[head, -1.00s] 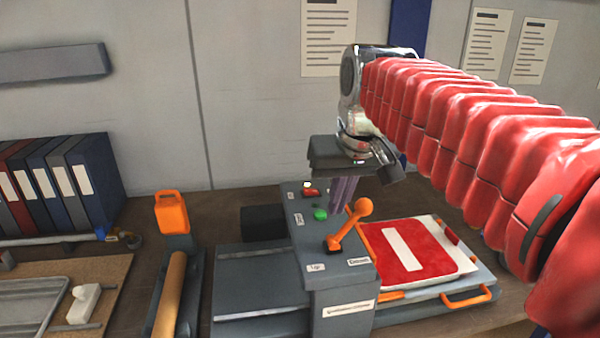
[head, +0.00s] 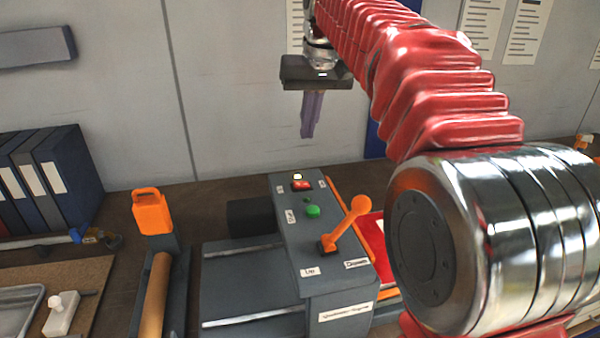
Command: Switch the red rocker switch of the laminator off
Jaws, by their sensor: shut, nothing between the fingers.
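The laminator (head: 330,258) is a grey machine with a sloped control panel, standing on the bench in the middle of the head view. Its red rocker switch (head: 302,185) sits near the top of the panel, just below a small lit yellowish lamp (head: 297,176). Which way the rocker is tipped is too small to tell. A green button (head: 312,211) and an orange lever (head: 345,225) are lower on the panel. My gripper (head: 308,132) points down with its purple fingers together and empty. It hangs in the air above the switch, clear of the panel.
An orange-handled roller tool (head: 152,215) stands left of the laminator. Binders (head: 65,172) and a cork board (head: 95,275) are farther left. A red sign (head: 371,238) lies to the right, partly hidden by my arm. The wall is behind the bench.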

